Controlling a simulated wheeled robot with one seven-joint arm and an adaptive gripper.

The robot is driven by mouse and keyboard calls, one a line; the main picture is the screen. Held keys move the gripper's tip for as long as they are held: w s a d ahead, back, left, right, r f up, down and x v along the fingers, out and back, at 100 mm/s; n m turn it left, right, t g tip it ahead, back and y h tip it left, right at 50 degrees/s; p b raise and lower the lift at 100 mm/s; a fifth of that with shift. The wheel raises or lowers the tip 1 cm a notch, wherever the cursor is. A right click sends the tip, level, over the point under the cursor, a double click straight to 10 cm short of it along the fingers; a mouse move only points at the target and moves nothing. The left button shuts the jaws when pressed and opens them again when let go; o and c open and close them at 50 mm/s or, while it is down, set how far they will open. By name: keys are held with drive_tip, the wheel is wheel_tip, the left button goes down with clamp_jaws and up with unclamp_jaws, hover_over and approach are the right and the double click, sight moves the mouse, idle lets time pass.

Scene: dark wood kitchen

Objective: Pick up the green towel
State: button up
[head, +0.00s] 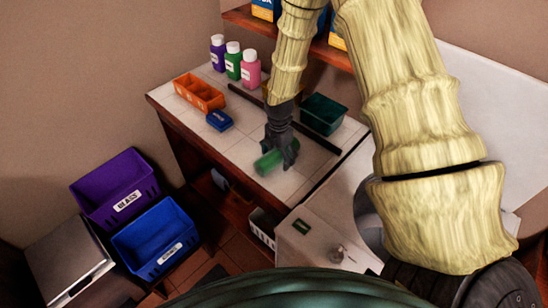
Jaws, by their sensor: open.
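A small green bundle (265,164), which looks like the green towel, lies at the front of the tiled counter. It is small and partly hidden behind my gripper. My gripper (281,157) points down at the right part of this green thing, with its fingers open. I cannot tell whether the fingers touch the green thing or are around it.
The tiled counter (229,150) holds an orange bin (199,94), a blue item (219,121), a dark green bin (323,114) and three bottles (232,62). Purple (112,186) and blue (155,235) crates stand at lower left. A shelf hangs above.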

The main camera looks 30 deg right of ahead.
drive_tip(key=c, duration=1.2)
